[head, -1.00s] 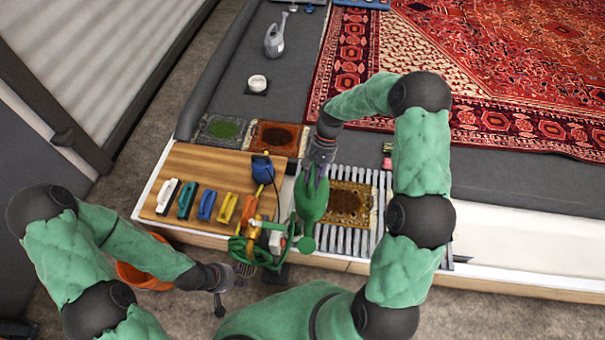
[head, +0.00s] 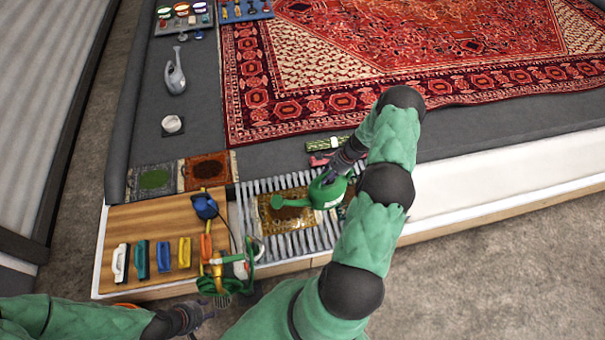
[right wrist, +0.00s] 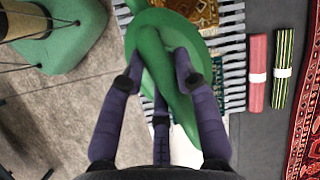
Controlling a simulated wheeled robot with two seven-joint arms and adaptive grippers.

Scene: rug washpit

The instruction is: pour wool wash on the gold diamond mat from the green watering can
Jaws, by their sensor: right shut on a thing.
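The green watering can (head: 327,193) is held over the slatted rack, its rose (head: 278,202) pointing left above the mat. My right gripper (head: 335,174) is shut on the can, and its fingers (right wrist: 160,78) close around the green handle in the right wrist view. The gold diamond mat (head: 268,226) lies on the slats, brown in the middle with a gold border. The can hides part of it; a corner shows in the right wrist view (right wrist: 198,12). I see no liquid falling. My left gripper (head: 207,310) is low at the front edge, its jaws unclear.
A wooden board (head: 140,222) left of the rack holds several coloured brushes and a blue-headed tool (head: 205,206). A green mat (head: 154,180) and a rust mat (head: 206,170) lie behind it. A large red rug (head: 350,60) fills the back.

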